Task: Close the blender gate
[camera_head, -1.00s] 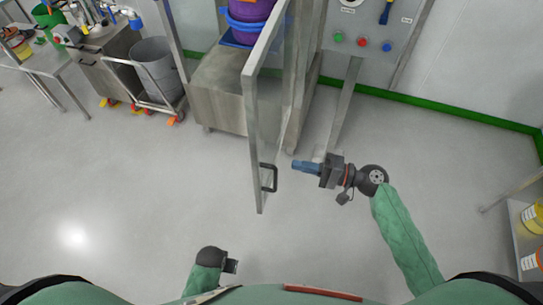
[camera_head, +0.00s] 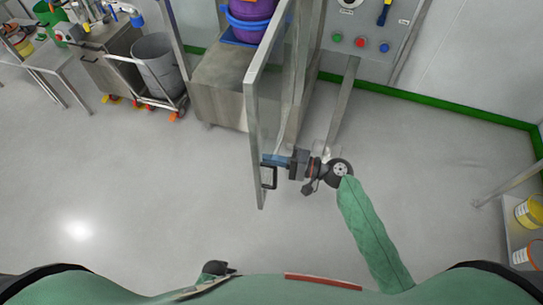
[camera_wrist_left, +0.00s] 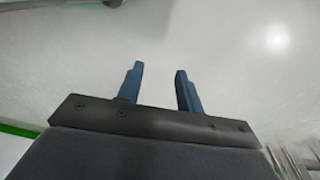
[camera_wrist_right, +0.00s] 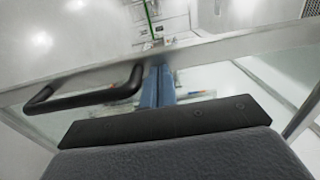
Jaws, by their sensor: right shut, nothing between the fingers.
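The blender gate (camera_head: 253,130) is a clear panel in a grey metal frame. It stands open, swung out toward me, in the middle of the head view. Its black handle (camera_head: 268,177) is near the free end and shows in the right wrist view (camera_wrist_right: 85,98). My right gripper (camera_head: 268,160) is shut and empty. Its blue fingertips are at the gate's frame beside the handle, not around it; I cannot tell if they touch. My left gripper (camera_wrist_left: 160,85) is open and empty over bare floor; its fingers are hidden in the head view.
A steel cabinet (camera_head: 218,85) with purple and blue vessels (camera_head: 250,25) stands behind the gate. A control panel (camera_head: 365,30) with buttons is at upper right. A grey bin (camera_head: 158,65) on a cart is at left. Yellow tubs (camera_head: 530,212) stand at far right. The front floor is clear.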

